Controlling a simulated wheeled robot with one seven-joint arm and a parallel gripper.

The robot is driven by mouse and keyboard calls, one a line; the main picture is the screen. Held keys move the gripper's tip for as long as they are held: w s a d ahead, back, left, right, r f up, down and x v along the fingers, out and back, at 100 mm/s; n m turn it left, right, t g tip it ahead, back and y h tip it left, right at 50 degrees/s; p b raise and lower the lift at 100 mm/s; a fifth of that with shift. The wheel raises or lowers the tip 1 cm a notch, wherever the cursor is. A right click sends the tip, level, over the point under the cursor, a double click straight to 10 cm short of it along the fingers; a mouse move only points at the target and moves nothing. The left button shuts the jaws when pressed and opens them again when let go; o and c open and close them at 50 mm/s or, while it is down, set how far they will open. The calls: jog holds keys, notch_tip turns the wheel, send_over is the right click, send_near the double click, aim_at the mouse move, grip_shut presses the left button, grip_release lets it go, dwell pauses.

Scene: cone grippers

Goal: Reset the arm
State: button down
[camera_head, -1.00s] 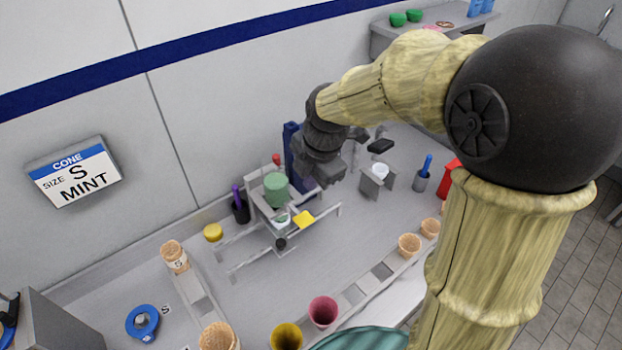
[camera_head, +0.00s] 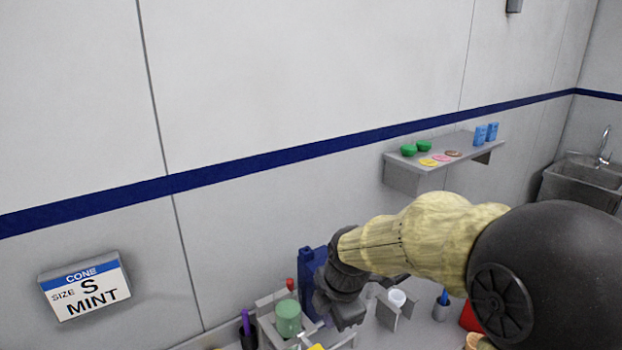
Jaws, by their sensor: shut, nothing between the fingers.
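My arm reaches in from the right of the head view, and its forearm runs left to a dark wrist. The fingertips are small and hard to make out.
A green cylinder (camera_head: 288,318) stands on a grey fixture beside a blue column (camera_head: 308,268), left of the wrist. A wall shelf (camera_head: 404,175) holds green bowls and blue packs. A sign (camera_head: 86,287) reads "CONE SIZE S MINT".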

jog(key=s+d+f+m, duration=0.3)
jog(key=s+d+m, duration=0.2)
jog(key=m, duration=0.6)
jog(key=s+d+f+m+h, duration=0.1)
jog(key=s+d+f+m, duration=0.2)
jog(key=m, duration=0.9)
jog(key=s+d, duration=0.2)
jog(key=d, duration=0.1)
jog(key=shift+s, duration=0.15)
